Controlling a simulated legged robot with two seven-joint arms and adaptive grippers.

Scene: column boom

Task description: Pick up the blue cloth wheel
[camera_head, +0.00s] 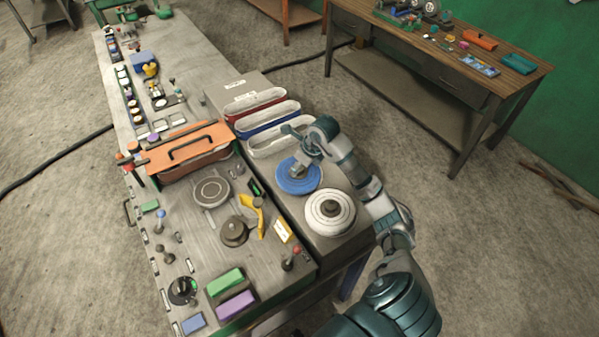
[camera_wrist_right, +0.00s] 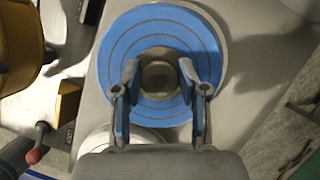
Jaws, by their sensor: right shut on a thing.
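The blue cloth wheel (camera_head: 298,177) is a flat round disc on the grey bench top, just behind the white cloth wheel (camera_head: 330,211). My right gripper (camera_head: 298,168) is over its middle. In the right wrist view the blue wheel (camera_wrist_right: 160,28) shows stitched rings and a grey-brown hub (camera_wrist_right: 159,76). The two fingers of my right gripper (camera_wrist_right: 159,80) stand on either side of that hub and are shut on it. I cannot tell whether the wheel is clear of the bench. My left gripper is not in view.
A yellow bracket (camera_head: 252,213) and an orange cover (camera_head: 185,150) are to the left. A wooden table (camera_head: 450,60) stands back right.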

